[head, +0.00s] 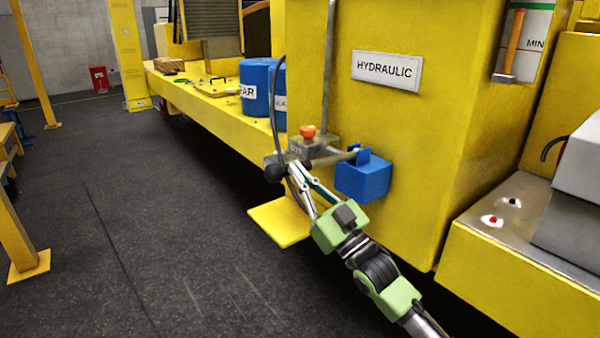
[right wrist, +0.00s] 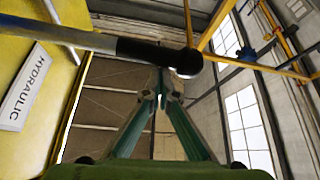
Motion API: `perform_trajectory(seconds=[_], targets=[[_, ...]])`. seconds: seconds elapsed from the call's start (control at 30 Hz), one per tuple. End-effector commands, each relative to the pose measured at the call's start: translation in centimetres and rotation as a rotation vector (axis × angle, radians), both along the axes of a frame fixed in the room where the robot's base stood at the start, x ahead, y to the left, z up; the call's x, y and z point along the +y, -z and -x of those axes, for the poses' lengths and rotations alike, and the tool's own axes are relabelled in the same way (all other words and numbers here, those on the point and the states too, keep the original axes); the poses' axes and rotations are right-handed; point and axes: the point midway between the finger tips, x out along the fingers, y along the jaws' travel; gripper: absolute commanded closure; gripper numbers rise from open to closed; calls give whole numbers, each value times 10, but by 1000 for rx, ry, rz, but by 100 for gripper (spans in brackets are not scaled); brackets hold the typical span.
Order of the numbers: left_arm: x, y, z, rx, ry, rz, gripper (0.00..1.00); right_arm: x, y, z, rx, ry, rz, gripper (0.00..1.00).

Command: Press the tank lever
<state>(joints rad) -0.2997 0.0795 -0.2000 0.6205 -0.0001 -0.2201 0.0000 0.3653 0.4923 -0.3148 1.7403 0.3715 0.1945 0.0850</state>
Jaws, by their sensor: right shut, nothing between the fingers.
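The tank lever (right wrist: 150,52) is a grey rod with a black grip and a rounded black end. It crosses the upper part of the right wrist view from the left. In the head view its dark knob (head: 275,173) shows left of my right gripper's tips. The lever appears to extend left from a blue block (head: 362,178) on the yellow tank (head: 400,130) labelled HYDRAULIC. My right gripper (head: 293,167) is shut and empty, its tips close by the lever's grip. In the right wrist view the fingertips (right wrist: 163,90) meet just below the grip; contact cannot be told. My left gripper is out of view.
A grey box with an orange-red knob (head: 307,131) sits just above my fingertips, with a dark hose (head: 277,95) alongside. A yellow plate (head: 281,221) juts out below. A yellow ledge (head: 500,260) stands at right. The dark floor (head: 130,230) at left is mostly clear.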

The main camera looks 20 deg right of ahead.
Motion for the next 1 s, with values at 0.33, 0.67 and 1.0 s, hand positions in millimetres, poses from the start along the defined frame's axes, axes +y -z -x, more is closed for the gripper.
perform_trajectory(seconds=[0.33,0.67,1.0], targets=[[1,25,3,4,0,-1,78,-25,45,62,2,-2,0,100],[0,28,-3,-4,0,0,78,-33,51,79,-3,-2,-2,100],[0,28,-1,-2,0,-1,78,-32,51,79,-4,-2,-2,100]])
